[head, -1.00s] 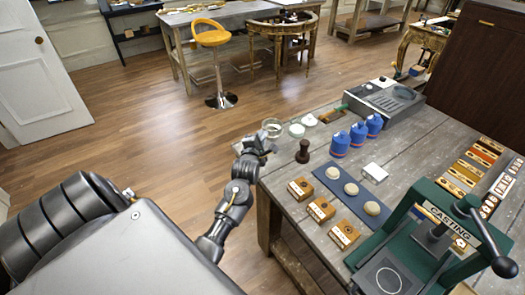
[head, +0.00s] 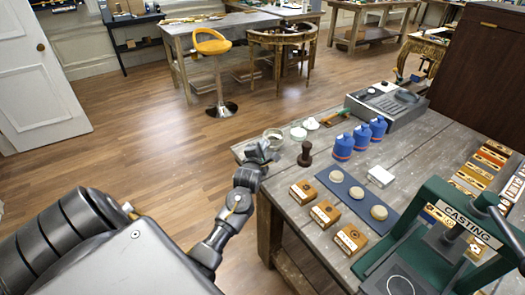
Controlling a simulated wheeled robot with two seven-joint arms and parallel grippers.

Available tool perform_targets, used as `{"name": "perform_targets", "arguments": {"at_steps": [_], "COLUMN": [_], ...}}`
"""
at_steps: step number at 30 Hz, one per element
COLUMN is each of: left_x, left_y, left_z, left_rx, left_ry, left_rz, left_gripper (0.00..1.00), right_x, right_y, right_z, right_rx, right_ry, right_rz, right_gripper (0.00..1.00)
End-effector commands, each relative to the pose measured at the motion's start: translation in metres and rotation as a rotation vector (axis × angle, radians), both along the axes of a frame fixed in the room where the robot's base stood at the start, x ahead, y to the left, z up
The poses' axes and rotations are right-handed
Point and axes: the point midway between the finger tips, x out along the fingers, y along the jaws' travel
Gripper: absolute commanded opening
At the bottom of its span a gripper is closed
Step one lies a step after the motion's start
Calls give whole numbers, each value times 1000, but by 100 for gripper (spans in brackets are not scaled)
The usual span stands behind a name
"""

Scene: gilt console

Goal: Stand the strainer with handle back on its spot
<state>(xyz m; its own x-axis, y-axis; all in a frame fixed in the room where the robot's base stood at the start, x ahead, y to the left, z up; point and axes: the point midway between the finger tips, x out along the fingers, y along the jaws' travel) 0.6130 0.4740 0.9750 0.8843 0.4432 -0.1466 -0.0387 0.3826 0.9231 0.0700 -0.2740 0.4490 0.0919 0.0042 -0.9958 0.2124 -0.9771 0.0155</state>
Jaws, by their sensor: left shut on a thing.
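A small round metal-rimmed bowl shape, which I take to be the strainer with handle (head: 273,134), shows just beyond my left gripper (head: 263,151) at the table's left corner. My left gripper is shut, and the strainer appears to be what it holds. Its handle is hidden by the fingers, and I cannot tell whether the strainer touches the table. My right gripper is out of view.
On the wooden table (head: 405,160) stand two white dishes (head: 298,133), a dark stamp (head: 305,154), blue bottles (head: 344,147), a grey slab with round pieces (head: 357,194) and small wooden boxes (head: 325,213). A green press (head: 450,235) stands front right.

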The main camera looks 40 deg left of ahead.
Motion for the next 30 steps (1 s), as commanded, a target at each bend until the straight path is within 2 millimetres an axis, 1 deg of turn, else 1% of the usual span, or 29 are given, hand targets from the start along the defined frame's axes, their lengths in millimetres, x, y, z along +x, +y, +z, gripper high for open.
{"name": "perform_targets", "arguments": {"at_steps": [3, 4, 8, 9, 16, 18, 20, 23, 30], "left_x": [0, 0, 0, 0, 0, 0, -4, -16, -62], "left_y": [0, 0, 0, 0, 0, 0, -2, -9, -31], "left_z": [-4, -3, -3, -3, -3, 0, -1, 0, 7], "left_rx": [-1, 0, 0, 0, 0, 0, 0, -1, -2], "left_ry": [-1, 1, 1, 1, 1, 1, 1, 0, 0], "left_rz": [-1, 0, 0, 0, -1, -1, 0, -1, 0], "left_gripper": [0, 20, 37, 39, 39, 39, 39, 39, 39], "right_x": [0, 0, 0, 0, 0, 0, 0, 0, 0], "right_y": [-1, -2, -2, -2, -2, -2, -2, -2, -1], "right_z": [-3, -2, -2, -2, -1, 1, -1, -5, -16], "right_rx": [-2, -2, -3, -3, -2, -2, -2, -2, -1], "right_ry": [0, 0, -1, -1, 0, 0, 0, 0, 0], "right_rz": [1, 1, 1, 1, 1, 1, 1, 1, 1], "right_gripper": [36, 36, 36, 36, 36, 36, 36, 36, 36]}}
